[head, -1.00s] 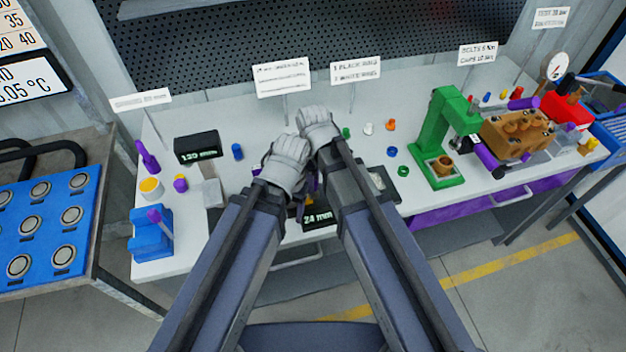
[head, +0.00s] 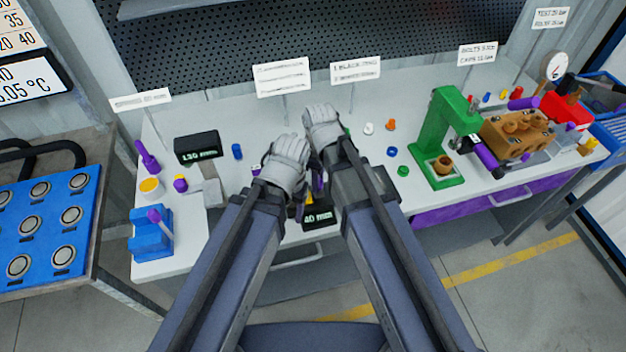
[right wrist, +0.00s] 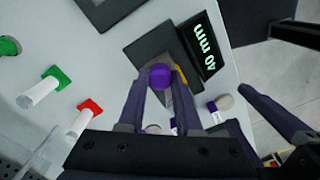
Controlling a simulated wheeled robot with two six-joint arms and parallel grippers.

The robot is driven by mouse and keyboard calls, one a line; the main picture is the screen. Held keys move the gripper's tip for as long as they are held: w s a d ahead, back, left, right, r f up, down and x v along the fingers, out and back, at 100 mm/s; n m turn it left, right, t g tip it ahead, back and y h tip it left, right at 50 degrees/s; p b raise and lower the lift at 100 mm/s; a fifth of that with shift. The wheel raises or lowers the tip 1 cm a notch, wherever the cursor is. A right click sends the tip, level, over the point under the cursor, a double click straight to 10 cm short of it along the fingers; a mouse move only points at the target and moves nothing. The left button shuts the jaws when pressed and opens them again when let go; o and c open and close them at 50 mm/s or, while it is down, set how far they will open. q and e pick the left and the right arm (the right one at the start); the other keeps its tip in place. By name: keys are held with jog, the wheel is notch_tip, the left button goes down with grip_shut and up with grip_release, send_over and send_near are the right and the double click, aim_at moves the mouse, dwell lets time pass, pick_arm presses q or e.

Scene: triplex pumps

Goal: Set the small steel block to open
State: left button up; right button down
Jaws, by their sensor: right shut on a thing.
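The small steel block (right wrist: 152,45) is grey and sits beside a black display (right wrist: 205,45) that reads 40 mm in the right wrist view. The display also shows in the head view (head: 320,219), between my forearms, which hide most of the block. A purple round knob (right wrist: 160,76) stands at the block. My right gripper (right wrist: 160,88) is shut on this knob, with a finger on each side. A small yellow part (right wrist: 181,74) shows beside it. My left gripper (head: 284,168) is close to the left of the right one; its fingertips are hidden.
A second black display (head: 197,148) and a blue block with a purple lever (head: 152,236) stand at the left. A green press (head: 438,140) stands at the right. Small coloured parts lie behind my grippers. Sign stands line the back.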

jog(key=d, duration=0.2)
jog(key=shift+w+d, duration=0.3)
jog(key=shift+w, duration=0.05)
jog(key=c, duration=0.6)
grip_release()
pick_arm(q)
notch_tip(320, 180, up, 8)
jog(key=p, duration=0.8)
pick_arm(e)
notch_tip(320, 180, up, 8)
pick_arm(q)
jog(key=shift+f, duration=0.1)
pick_arm(e)
jog(key=shift+f, duration=0.15)
